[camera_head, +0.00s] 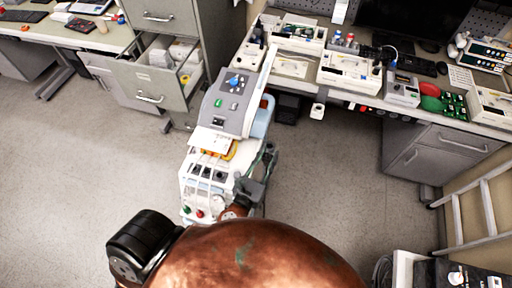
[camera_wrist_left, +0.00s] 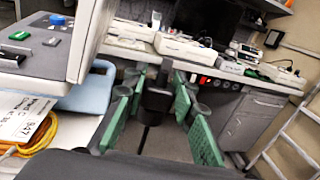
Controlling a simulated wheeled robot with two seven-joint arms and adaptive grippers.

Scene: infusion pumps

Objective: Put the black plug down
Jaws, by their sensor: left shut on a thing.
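My left gripper (camera_wrist_left: 157,110) has green-padded fingers on either side of the black plug (camera_wrist_left: 157,98). It is shut on the plug and holds it in the air, with a thin dark cord hanging below. In the head view the left gripper (camera_head: 256,184) is beside the right side of the white pump unit (camera_head: 205,182). The plug cannot be made out clearly in the head view. My right gripper is not in view.
The unit has a tilted grey panel (camera_head: 234,104); a blue part (camera_wrist_left: 90,92) is close left of the gripper. A workbench (camera_head: 345,98) with several devices stands behind. Open drawers (camera_head: 150,82) are at back left, a ladder (camera_head: 488,210) at right. The middle floor is clear.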

